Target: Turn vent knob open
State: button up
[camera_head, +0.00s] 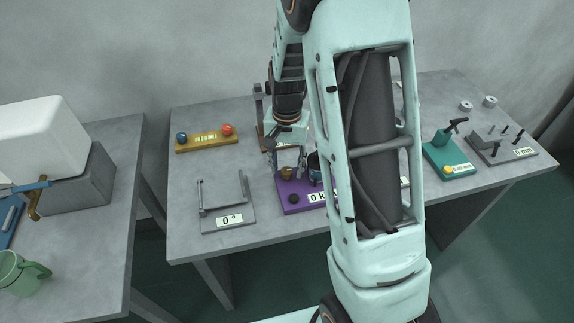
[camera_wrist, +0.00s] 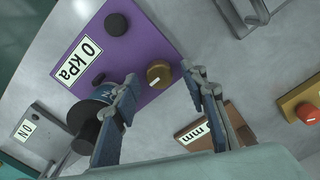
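A purple base with a "0 kPa" label (camera_head: 292,209) stands on the table; it fills the upper left of the wrist view (camera_wrist: 150,38). On it are a brass knob (camera_wrist: 158,74) and a black knob (camera_wrist: 117,24). The brass one (camera_head: 287,174) and black one (camera_head: 294,198) also show in the head view. I cannot tell which is the vent knob. My gripper (camera_wrist: 161,80) is open, its fingertips apart on either side of the brass knob in the wrist view. Contact is not visible. In the head view my gripper (camera_head: 288,160) is just above the brass knob.
A dark cylinder with a blue part (camera_wrist: 88,122) stands beside the brass knob. A grey "0°" fixture (camera_head: 228,216) is left of the base, a yellow base with red and blue knobs (camera_head: 205,148) behind it. My arm hides the table's middle.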

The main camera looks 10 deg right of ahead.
aim_at(287, 169)
jog(key=shift+r, duration=0.15)
notch_tip(287, 169, up, 12)
dwell(0.3)
jog(key=shift+w, duration=0.1)
dwell(0.3)
